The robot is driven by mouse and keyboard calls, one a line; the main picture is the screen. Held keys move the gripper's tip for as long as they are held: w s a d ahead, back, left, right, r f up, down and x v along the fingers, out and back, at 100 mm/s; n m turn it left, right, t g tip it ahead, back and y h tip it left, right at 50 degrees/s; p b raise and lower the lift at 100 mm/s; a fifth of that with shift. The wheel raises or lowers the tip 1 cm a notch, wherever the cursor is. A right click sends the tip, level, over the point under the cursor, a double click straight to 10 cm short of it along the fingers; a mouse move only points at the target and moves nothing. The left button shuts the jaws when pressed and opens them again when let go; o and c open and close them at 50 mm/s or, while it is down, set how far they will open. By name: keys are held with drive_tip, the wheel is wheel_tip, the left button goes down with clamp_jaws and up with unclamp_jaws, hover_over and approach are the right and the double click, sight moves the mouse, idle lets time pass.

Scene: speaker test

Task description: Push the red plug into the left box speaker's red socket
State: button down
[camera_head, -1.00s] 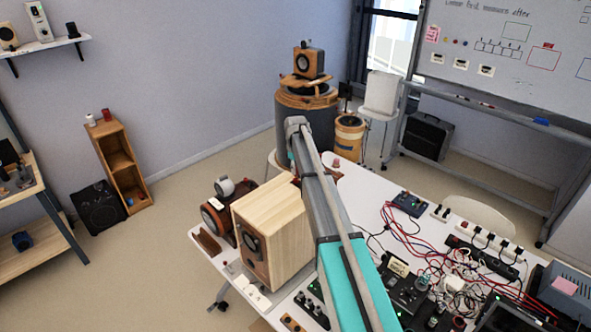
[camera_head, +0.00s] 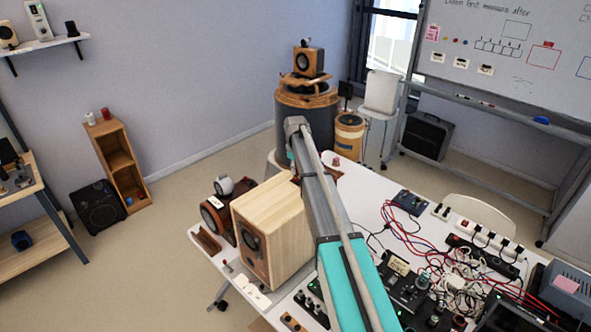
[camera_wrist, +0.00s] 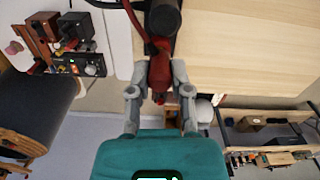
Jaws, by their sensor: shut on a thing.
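The pale wooden box speaker (camera_head: 283,228) stands on the white table in the head view, its dark driver facing front left. A large pale wood surface (camera_wrist: 245,45), which looks like this speaker, fills the upper right of the wrist view. My gripper (camera_wrist: 160,88) is shut on the red plug (camera_wrist: 160,70), which sits between its two grey fingers beside that wood.
The white table (camera_head: 352,187) carries red and black cables (camera_head: 455,270), power strips and electronics on the right. A red-brown device (camera_head: 217,222) stands left of the speaker. A round dark drum-like stand (camera_head: 310,125) is behind. Floor is open at the left.

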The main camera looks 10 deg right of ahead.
drive_tip(key=shift+f+b, duration=0.4)
drive_tip(key=shift+f, duration=0.05)
drive_tip(key=shift+c, duration=2.4)
unclamp_jaws()
drive_tip(key=shift+r, duration=0.15)
drive_tip(key=shift+r+p, duration=3.65)
drive_tip(key=shift+p, duration=0.15)
drive_tip(key=s+a+m, duration=0.3)
drive_tip(key=s, duration=0.9)
drive_tip(key=s+a+m, duration=0.2)
drive_tip(key=s, duration=1.1)
drive_tip(key=s+a+m, duration=0.3)
drive_tip(key=s, duration=0.9)
wheel_tip(320, 180, down, 22)
drive_tip(key=s+b, duration=0.1)
drive_tip(key=b, duration=2.1)
drive_tip(key=shift+s, duration=0.4)
